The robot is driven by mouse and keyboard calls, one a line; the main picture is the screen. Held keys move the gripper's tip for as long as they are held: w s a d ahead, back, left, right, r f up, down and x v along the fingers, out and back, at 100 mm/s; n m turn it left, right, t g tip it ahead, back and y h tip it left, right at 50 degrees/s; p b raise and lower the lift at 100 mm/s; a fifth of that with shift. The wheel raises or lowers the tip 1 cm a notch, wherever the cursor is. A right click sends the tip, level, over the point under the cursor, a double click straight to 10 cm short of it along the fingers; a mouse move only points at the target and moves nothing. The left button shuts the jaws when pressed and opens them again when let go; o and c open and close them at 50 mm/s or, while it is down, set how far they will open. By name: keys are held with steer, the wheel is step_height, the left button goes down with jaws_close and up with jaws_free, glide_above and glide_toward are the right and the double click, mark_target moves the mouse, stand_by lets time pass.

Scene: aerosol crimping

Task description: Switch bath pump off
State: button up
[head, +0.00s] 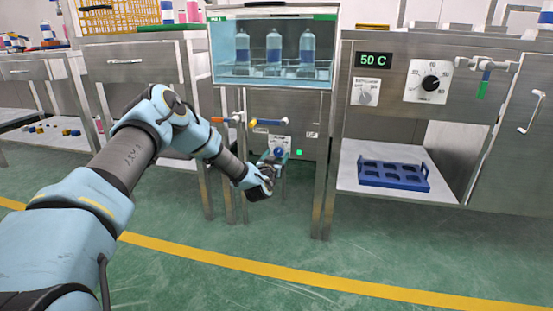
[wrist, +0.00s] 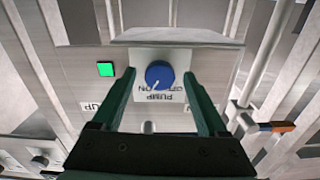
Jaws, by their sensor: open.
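The blue pump knob (wrist: 159,74) sits on a white plate (wrist: 172,97) whose PUMP and OFF/ON lettering appears upside down in the wrist view. The knob also shows in the head view (head: 279,152), low on the steel front under the bath tank. A square green light (wrist: 106,69) is lit beside it; it shows in the head view too (head: 299,153). My gripper (wrist: 160,82) is open, with one dark green finger on each side of the knob. I cannot tell whether the fingers touch it. The knob's pointer setting is not clear.
An orange-handled valve (head: 228,119) and a yellow-handled valve (head: 268,122) stick out above the knob. The glass bath (head: 235,72) above holds several bottles. To the right, a 50 C cabinet (head: 390,100) has a blue tray (head: 393,184) on its shelf. Green floor in front is clear.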

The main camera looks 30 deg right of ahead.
jaws_close()
stand_by(0.7)
